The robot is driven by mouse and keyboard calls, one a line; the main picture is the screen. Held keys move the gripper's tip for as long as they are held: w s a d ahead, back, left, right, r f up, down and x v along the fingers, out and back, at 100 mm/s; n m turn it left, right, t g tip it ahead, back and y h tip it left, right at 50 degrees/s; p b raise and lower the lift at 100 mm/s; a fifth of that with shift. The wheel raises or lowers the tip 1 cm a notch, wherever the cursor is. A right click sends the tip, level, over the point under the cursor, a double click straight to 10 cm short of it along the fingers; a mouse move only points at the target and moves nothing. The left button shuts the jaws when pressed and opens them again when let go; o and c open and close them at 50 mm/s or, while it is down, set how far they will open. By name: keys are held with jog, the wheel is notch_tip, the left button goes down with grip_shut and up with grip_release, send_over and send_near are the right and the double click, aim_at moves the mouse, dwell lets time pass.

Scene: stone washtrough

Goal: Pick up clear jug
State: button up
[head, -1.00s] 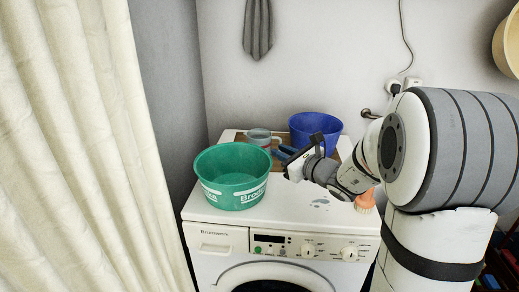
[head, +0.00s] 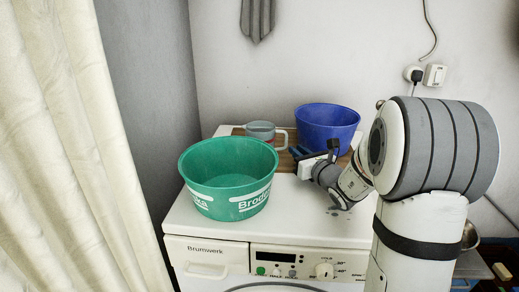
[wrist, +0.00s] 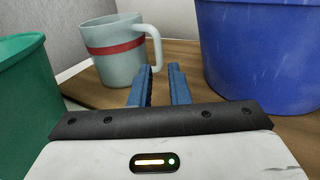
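The clear jug (head: 261,131) is a pale, see-through jug on a wooden board, behind the green basin. In the wrist view, the jug (wrist: 115,65) stands upright with a red band, and its handle is on the right side. My gripper (head: 300,153) is to the right of and in front of the jug, low over the board. In the wrist view, the blue fingers of my gripper (wrist: 160,70) are apart with an empty gap between them.
A green basin (head: 228,178) stands on the white washing machine (head: 300,221) at front left. A blue basin (head: 327,130) stands close right of the jug on the wooden board (wrist: 190,55). A curtain (head: 70,150) hangs at left. The machine top's front middle is clear.

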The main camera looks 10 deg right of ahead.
aim_at(286, 145)
jog(key=x, duration=0.7)
jog(key=shift+w+a, duration=0.1)
jog(key=shift+a, duration=0.05)
jog(key=shift+r, duration=0.1)
jog(key=shift+c, duration=0.3)
grip_shut()
